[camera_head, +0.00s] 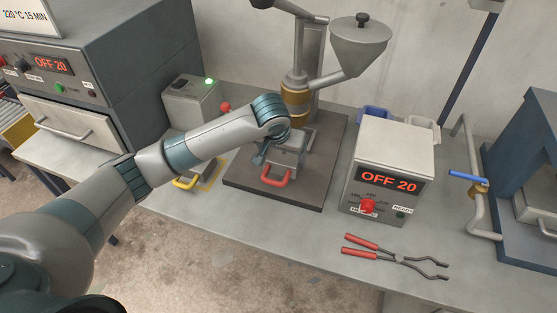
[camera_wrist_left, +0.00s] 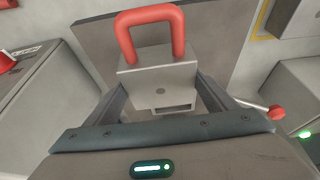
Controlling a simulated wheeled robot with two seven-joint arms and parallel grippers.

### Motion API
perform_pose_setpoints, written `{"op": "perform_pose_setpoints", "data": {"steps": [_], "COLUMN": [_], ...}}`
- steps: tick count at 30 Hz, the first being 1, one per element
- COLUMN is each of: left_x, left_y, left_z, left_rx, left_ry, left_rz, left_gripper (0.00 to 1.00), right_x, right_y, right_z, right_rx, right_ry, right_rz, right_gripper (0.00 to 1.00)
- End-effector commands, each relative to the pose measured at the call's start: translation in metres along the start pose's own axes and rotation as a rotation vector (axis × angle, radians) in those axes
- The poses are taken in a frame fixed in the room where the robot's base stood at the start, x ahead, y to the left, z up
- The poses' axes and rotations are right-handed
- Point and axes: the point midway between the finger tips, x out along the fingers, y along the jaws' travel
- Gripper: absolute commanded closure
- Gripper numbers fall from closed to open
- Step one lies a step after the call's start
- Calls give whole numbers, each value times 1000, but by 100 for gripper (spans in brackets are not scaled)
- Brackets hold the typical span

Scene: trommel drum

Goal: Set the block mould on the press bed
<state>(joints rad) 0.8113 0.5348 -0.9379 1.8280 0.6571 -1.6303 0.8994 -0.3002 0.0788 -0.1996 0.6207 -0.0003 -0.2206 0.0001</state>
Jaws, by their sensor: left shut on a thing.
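The block mould (camera_head: 287,158) is a grey metal block with a red loop handle, over the dark base plate (camera_head: 240,182) below the funnel machine's nozzle. My left gripper (camera_head: 270,150) is shut on it from above, its fingers partly hidden by the wrist. In the left wrist view the mould (camera_wrist_left: 160,78) sits between both fingers, handle pointing away from the gripper. I cannot tell whether it touches the plate. A blue press frame (camera_head: 525,160) stands at the right edge; a grey block with a handle (camera_head: 540,210) shows inside it. My right gripper is out of view.
A grey control box (camera_head: 392,165) reading OFF 20 stands right of the plate. Red-handled tongs (camera_head: 395,255) lie at the bench front. A pipe with a blue valve lever (camera_head: 467,176) is near the press. An oven (camera_head: 75,85) is at the left.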

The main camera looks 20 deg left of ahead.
Motion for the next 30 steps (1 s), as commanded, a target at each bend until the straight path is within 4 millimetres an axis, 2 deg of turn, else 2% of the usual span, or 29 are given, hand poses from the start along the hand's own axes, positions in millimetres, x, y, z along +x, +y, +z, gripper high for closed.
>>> {"op": "perform_pose_setpoints", "data": {"steps": [6,20,30], "left_x": [12,16,45], "left_y": [-16,-18,-18], "left_z": [-6,-6,6], "left_rx": [-1,-1,-1], "left_ry": [4,3,2], "left_rz": [1,1,1], "left_gripper": [62,62,62], "right_x": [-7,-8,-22], "right_y": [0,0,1], "right_z": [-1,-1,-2], "right_rx": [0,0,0], "right_ry": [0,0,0], "right_rz": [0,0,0], "right_gripper": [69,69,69]}}
